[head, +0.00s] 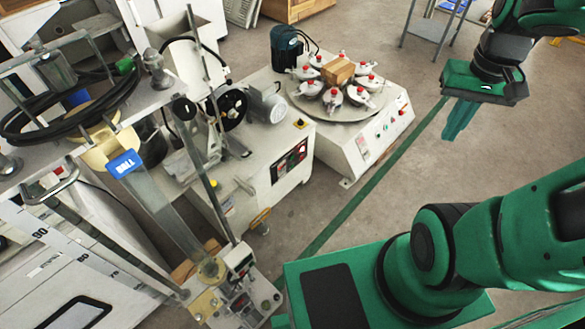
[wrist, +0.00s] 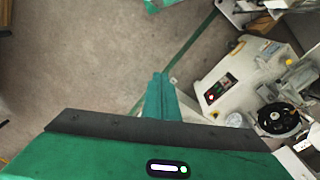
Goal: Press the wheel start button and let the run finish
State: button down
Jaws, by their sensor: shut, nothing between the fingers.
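The wheel machine is a white cabinet (head: 240,190) with a black wheel (head: 231,107) and a grey motor (head: 268,103) on top. Its dark control panel (head: 289,161) on the front carries red and green spots; I cannot tell which is the wheel start button. The wrist view shows the panel (wrist: 217,91) and black wheel (wrist: 279,120) at the right. My gripper (head: 457,128) is shut and empty, pointing down at the upper right of the head view, well apart from the panel. Its fingertips (wrist: 160,78) show left of the panel in the wrist view.
A white machine with a round turntable (head: 335,110) holding several red-topped pots stands behind the wheel machine, its own buttons on the front. A tall frame with a blue-labelled tube (head: 124,164) stands at left. Open floor (head: 410,165) with a green line lies between.

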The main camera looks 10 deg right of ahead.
aim_at(292, 166)
jog(key=w+f+n+t, duration=0.1)
jog(key=w+f+n, duration=0.1)
jog(key=w+f, duration=0.6)
jog(key=w+f+n+t+h, duration=0.15)
jog(key=w+f, duration=0.35)
jog(key=w, duration=0.8)
jog(key=w+f+n+t, duration=0.1)
jog(key=w+f+t, duration=0.1)
jog(key=w+f, duration=0.6)
jog(key=w+a+f+n+t+y, duration=0.1)
jog(key=w+a+f, duration=0.2)
jog(key=w+f, duration=0.35)
jog(key=w+a+f+n+t+y, duration=0.1)
jog(key=w+a+f, duration=0.25)
jog(key=f, duration=0.55)
jog(key=s+a+f+t, duration=0.1)
jog(key=s+a+f, duration=0.1)
jog(key=f, duration=0.7)
jog(key=s+a+f+t, duration=0.1)
jog(key=s+a+f, duration=0.1)
jog(key=a+f, duration=0.3)
jog(key=s+a+f+t, duration=0.2)
jog(key=a+f, duration=0.1)
jog(key=f, duration=0.9)
jog(key=shift+a+f+y, duration=0.3)
jog(key=shift+y, duration=0.05)
jog(key=shift+w, duration=0.1)
jog(key=w+a, duration=0.4)
jog(key=w, duration=0.3)
jog(key=shift+a, duration=0.4)
